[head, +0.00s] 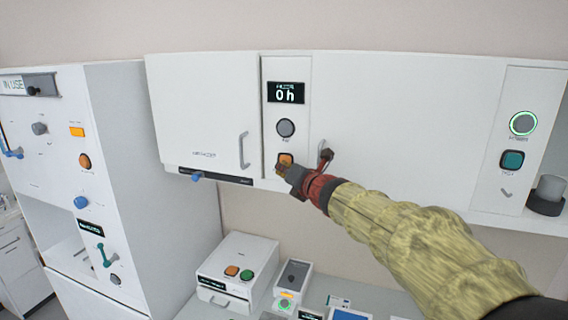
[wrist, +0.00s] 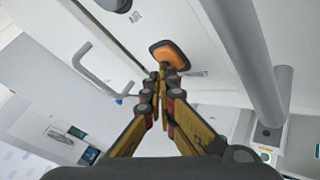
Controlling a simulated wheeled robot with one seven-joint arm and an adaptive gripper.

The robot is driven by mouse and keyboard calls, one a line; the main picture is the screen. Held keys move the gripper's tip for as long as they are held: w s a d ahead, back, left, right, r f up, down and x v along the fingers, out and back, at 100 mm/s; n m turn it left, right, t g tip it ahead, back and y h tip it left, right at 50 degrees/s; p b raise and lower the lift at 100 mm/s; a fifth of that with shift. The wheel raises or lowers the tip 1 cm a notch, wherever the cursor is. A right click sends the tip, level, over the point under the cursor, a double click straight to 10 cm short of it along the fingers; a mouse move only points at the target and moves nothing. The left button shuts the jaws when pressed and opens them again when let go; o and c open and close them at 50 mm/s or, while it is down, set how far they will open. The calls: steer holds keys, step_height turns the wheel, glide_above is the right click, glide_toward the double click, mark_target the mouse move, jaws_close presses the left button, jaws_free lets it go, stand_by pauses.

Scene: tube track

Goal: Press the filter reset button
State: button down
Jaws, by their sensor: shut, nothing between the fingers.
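An orange square button (head: 286,159) sits on the narrow panel of the white wall cabinet, below a round grey knob (head: 286,128) and a small display (head: 287,93) reading "0 h". I take the orange button to be the filter reset; its label is too small to read. My gripper (head: 283,168) is shut and empty, with its tips at the lower edge of the button. In the wrist view the orange button (wrist: 169,54) lies just beyond the shut fingertips (wrist: 162,72). I cannot tell whether they touch it.
Cabinet door handles (head: 243,150) flank the panel; one is close beside my gripper (wrist: 255,65). A right-hand panel has a green-ringed button (head: 522,123) and a teal button (head: 512,160). Small devices (head: 238,268) stand on the counter below. A white cabinet (head: 140,170) stands at left.

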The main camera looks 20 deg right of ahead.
steer(key=shift+s+a, duration=0.1)
stand_by(0.3)
steer(key=shift+s+a+b, duration=0.45)
steer(key=shift+s, duration=0.2)
steer(key=s+a+b, duration=0.1)
steer(key=s, duration=0.1)
steer(key=s+a+b, duration=0.1)
steer(key=s+a, duration=0.1)
stand_by(0.4)
stand_by(0.5)
